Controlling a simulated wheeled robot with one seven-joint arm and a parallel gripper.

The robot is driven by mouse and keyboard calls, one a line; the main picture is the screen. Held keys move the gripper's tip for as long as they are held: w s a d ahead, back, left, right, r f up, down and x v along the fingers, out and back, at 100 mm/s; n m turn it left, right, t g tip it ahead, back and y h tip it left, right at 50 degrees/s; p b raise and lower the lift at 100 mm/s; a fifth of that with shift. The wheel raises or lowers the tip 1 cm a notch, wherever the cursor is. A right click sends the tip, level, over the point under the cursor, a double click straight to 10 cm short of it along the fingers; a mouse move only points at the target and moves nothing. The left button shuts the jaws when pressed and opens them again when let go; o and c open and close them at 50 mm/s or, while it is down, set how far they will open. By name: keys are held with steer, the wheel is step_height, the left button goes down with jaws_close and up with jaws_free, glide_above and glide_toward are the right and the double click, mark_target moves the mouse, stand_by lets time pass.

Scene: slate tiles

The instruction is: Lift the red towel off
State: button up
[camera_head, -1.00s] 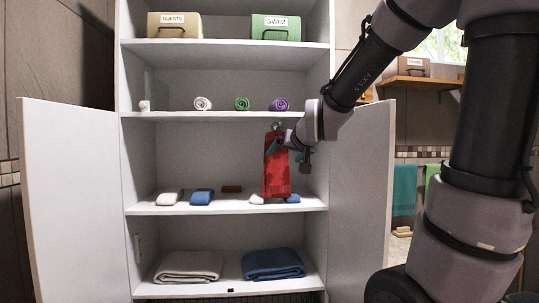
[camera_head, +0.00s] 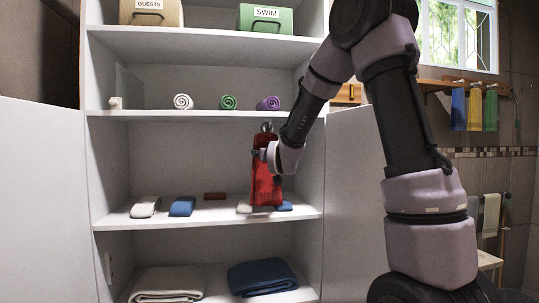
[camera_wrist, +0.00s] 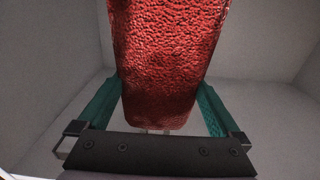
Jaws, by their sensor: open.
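The red towel (camera_head: 264,188) hangs in the right part of the cabinet's middle bay, from a hook (camera_head: 267,127) under the shelf above. Its lower end is near the shelf below, in front of folded cloths. My gripper (camera_head: 263,158) is at the towel's upper part in the head view. In the wrist view the red towel (camera_wrist: 165,45) fills the middle, and the teal fingers of my open gripper (camera_wrist: 160,84) stand one on each side of it. A gap shows beside the towel's lower end. The hook is out of the wrist view.
White (camera_head: 145,207) and blue (camera_head: 182,206) folded cloths and a dark red block (camera_head: 214,196) lie on the same shelf. Rolled towels (camera_head: 229,102) stand on the shelf above. Larger folded towels (camera_head: 262,277) lie below. Open cabinet doors (camera_head: 350,190) flank the bay.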

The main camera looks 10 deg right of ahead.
steer(key=w, duration=0.3)
steer(key=shift+w, duration=0.2)
jaws_close()
steer(key=shift+s+r, duration=0.25)
steer(key=shift+r, duration=0.05)
stand_by(0.3)
